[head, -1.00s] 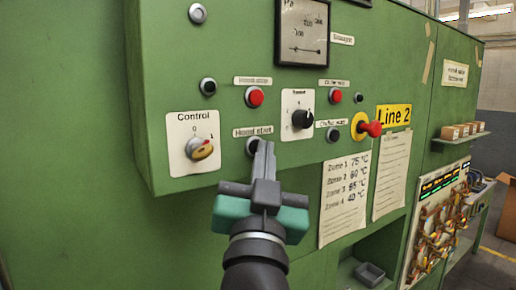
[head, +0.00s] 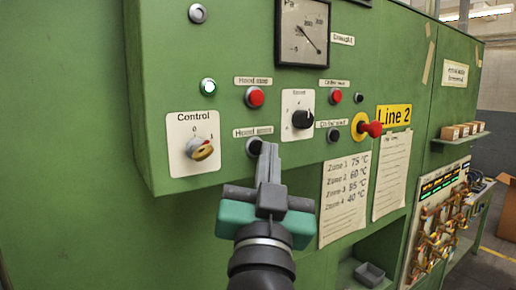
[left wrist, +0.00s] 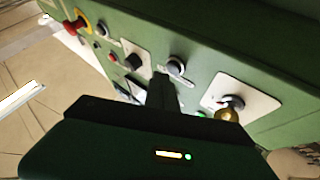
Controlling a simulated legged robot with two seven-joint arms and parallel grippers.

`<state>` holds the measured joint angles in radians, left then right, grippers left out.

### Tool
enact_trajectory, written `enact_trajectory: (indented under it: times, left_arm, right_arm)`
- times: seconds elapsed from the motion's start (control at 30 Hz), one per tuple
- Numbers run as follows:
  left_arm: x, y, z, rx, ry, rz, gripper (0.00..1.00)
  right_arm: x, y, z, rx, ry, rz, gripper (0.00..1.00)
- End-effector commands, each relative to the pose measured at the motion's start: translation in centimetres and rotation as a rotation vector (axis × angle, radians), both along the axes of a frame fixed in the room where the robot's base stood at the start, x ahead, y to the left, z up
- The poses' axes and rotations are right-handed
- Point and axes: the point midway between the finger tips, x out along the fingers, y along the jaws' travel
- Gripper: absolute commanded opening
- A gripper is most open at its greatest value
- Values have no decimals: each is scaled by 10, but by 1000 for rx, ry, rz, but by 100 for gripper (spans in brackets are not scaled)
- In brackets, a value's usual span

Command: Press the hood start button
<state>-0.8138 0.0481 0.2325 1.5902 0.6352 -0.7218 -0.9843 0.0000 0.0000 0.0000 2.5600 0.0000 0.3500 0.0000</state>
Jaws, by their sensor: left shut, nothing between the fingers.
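The hood start button (head: 253,147) is a dark round button in a metal ring, under its "Hood start" label (head: 252,132) on the green panel. It also shows in the left wrist view (left wrist: 176,68). My left gripper (head: 268,149) is shut and empty. Its tips are just right of the button in the head view and partly overlap its edge; they appear slightly clear of it in the left wrist view (left wrist: 163,82). The lamp (head: 208,86) above the Control plate glows green. My right gripper is not in view.
The red hood stop button (head: 255,97) is above. The Control knob (head: 200,149) is left, and a black selector (head: 302,119) is right. A red emergency stop (head: 370,129) projects further right. The gauge (head: 303,33) is at the top. Open space lies below the panel.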

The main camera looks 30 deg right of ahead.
Motion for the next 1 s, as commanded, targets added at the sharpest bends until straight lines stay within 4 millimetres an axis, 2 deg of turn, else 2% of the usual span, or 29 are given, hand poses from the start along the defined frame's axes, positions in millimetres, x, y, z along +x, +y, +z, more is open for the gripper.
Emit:
enact_trajectory:
  times: [0.27,0.73,1.0]
  left_arm:
    - [-1,0,0,0,0,-1,0]
    - [-45,-4,1,0,-1,-2,0]
    - [-51,-4,0,0,0,-1,0]
  right_arm:
    - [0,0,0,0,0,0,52]
    - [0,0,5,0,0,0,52]
    - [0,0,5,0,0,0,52]
